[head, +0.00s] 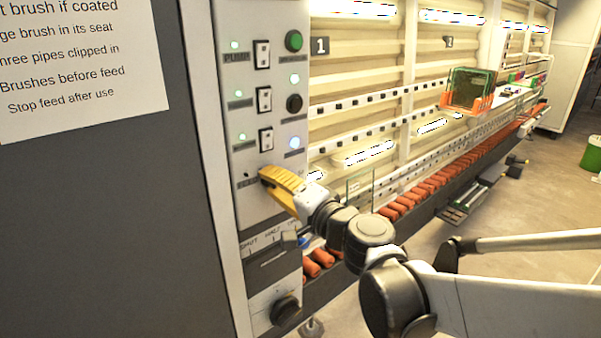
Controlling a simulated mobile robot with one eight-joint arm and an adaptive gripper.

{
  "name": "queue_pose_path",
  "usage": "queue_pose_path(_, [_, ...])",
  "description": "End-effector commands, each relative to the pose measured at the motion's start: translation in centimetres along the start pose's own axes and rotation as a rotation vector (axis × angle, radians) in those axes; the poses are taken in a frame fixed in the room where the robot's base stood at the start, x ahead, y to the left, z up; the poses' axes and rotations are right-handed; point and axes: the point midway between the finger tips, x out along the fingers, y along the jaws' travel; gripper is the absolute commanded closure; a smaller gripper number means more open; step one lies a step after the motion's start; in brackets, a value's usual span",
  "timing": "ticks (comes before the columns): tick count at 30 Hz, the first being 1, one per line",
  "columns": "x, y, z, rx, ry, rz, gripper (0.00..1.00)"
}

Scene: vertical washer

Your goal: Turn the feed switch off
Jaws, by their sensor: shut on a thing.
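My yellow gripper (266,178) is at the fourth row of the control panel (262,215), against the panel face. It is shut on the feed switch, which its fingers hide from view. The label beside it is partly covered, and the small lamp (247,175) above that label is dark. Whether the switch is up or down cannot be seen.
Three black rocker switches (263,97) stand in a column above, with lit green lamps to their left. Round buttons (294,41) are at their right. A lever slot and a black knob (285,310) are below. Orange rollers (430,190) and a rack of boards (470,90) lie to the right.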

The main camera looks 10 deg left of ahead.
Motion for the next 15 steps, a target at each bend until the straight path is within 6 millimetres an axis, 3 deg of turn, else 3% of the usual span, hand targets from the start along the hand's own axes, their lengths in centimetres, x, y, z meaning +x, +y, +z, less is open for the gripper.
queue_pose_path(15, [0.04, -0.06, -0.05, -0.198, 0.001, 0.000, 1.00])
